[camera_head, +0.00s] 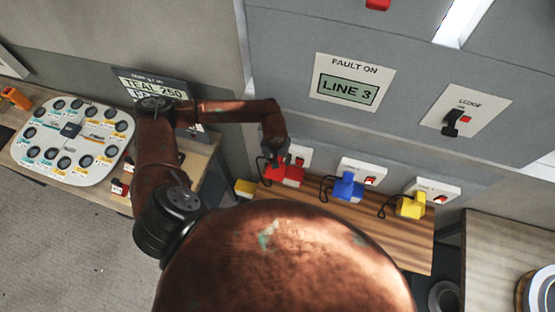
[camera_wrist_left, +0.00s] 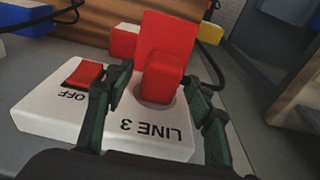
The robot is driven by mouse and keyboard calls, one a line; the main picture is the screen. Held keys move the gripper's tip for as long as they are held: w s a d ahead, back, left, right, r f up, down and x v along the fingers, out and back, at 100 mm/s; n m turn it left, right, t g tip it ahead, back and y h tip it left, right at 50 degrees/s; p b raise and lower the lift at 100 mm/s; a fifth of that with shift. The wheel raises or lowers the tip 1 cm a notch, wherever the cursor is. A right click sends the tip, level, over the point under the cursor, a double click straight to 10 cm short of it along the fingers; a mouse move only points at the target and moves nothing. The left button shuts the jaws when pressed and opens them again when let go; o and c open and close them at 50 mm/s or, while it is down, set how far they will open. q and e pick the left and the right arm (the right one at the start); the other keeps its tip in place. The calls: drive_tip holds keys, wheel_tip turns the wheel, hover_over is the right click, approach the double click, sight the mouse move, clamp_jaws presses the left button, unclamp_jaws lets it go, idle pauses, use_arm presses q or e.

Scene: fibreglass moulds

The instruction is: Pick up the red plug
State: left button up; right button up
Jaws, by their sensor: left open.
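The red plug (camera_head: 284,174) sits in the leftmost white socket plate on the grey panel. In the left wrist view the red plug (camera_wrist_left: 166,40) stands in the round hole of the socket plate (camera_wrist_left: 48,110) marked LINE 3. My left gripper (camera_head: 277,156) is right at the plug. In the left wrist view the open fingers of my left gripper (camera_wrist_left: 160,100) stand on either side of the plug's near part, with gaps. My right gripper is not in view.
A blue plug (camera_head: 348,187) and a yellow plug (camera_head: 411,206) sit in sockets to the right, with black cords above a wooden shelf (camera_head: 300,200). A red switch (camera_wrist_left: 84,74) beside the plug reads OFF. A panel screen (camera_head: 348,90) reads LINE 3.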

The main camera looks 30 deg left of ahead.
use_arm(q)
drive_tip(key=shift+c, duration=0.5)
clamp_jaws()
drive_tip(key=shift+r, duration=0.1)
